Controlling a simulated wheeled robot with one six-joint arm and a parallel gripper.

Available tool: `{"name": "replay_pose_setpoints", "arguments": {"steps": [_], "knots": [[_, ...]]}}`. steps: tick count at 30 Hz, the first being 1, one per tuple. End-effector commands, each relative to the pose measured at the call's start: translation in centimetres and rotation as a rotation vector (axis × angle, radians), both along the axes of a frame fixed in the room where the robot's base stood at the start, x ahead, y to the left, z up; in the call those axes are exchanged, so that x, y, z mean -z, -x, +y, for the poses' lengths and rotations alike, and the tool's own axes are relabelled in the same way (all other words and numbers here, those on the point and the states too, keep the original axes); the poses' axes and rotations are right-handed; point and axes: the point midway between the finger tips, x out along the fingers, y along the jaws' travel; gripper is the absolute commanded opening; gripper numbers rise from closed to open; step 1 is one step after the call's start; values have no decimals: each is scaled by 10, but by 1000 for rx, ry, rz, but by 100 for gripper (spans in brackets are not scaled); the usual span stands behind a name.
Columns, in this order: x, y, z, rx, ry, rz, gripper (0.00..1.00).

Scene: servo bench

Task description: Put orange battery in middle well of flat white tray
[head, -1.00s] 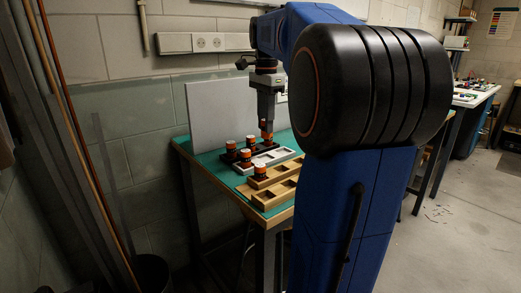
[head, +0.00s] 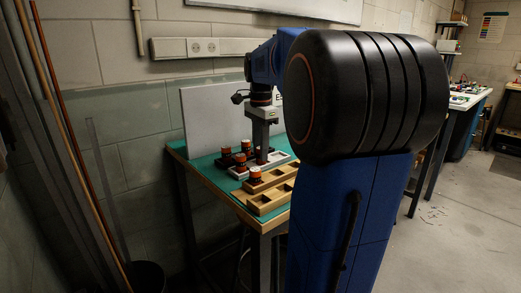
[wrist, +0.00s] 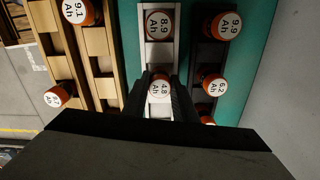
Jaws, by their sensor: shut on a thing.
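The flat white tray (head: 284,157) lies on the green bench top, and it runs up the middle of the wrist view (wrist: 144,50). My gripper (wrist: 160,94) is shut on an orange battery (wrist: 160,86) with a white top marked 4.8 Ah. It is held upright low over the tray, among its wells. I cannot tell whether its base touches the well floor; the fingers hide it. In the head view my gripper (head: 262,152) points straight down at the tray. Another battery (wrist: 158,25), marked 8.9 Ah, stands in the tray's well at the top of the wrist view.
A dark tray (wrist: 207,55) with several orange batteries lies close on one side. Wooden trays (head: 270,200) lie on the other, with an orange battery (head: 256,173) in one. A grey panel (head: 212,115) stands behind the bench.

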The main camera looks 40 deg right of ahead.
Motion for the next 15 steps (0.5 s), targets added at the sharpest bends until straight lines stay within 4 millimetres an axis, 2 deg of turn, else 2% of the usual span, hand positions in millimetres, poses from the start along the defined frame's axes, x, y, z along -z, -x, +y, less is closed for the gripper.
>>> {"name": "replay_pose_setpoints", "arguments": {"steps": [2, 3, 5, 15], "knots": [[2, 0, 0, 0, 0, 1, 0], [2, 0, 0, 0, 0, 1, 30], [2, 0, 0, 0, 0, 0, 44], [0, 0, 0, 0, 0, 0, 44]]}}
